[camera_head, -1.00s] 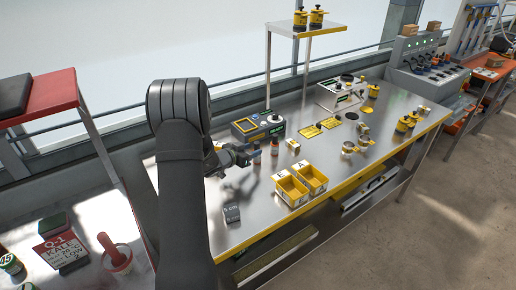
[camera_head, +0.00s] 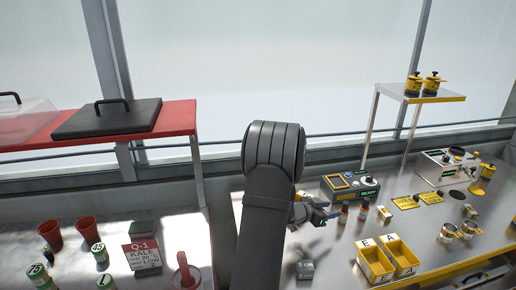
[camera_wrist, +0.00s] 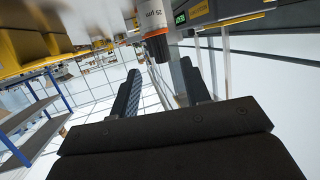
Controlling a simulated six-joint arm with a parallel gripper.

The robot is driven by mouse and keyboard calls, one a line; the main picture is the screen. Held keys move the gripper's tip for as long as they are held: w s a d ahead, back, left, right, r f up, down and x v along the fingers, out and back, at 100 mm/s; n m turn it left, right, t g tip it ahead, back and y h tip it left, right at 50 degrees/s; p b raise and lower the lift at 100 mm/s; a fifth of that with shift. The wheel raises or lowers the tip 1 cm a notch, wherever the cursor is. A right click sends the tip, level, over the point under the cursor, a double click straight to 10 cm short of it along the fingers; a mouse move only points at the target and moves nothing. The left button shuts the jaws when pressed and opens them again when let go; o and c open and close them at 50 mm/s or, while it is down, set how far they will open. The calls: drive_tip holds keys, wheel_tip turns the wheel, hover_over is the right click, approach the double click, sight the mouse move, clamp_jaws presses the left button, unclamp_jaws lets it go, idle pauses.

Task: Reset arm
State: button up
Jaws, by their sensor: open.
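My arm rises in the middle of the head view, and my gripper (camera_head: 320,212) hangs over the left part of the steel bench, left of two small bottles (camera_head: 343,214) (camera_head: 363,211). In the wrist view, my gripper (camera_wrist: 160,80) has its two dark fingers apart with nothing between them. A white-and-orange bottle marked 25 µm (camera_wrist: 154,22) stands beyond the fingertips in that view. I cannot tell exactly how far it is from them.
Yellow bins E (camera_head: 375,264) and A (camera_head: 401,257) and a grey 5 cm block (camera_head: 305,270) lie near the gripper. A control box (camera_head: 349,188) stands behind. At left are a Q-1 card (camera_head: 142,256), red cups (camera_head: 51,236) and a red shelf (camera_head: 180,120).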

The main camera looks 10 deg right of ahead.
sight(343, 209)
drive_tip(key=x, duration=0.9)
drive_tip(key=shift+d+f, duration=0.1)
drive_tip(key=shift+w+d+f, duration=0.2)
drive_tip(key=shift+d+f, duration=0.15)
drive_tip(key=shift+d, duration=0.2)
drive_tip(key=shift+o, duration=0.5)
drive_tip(key=shift+f, duration=0.15)
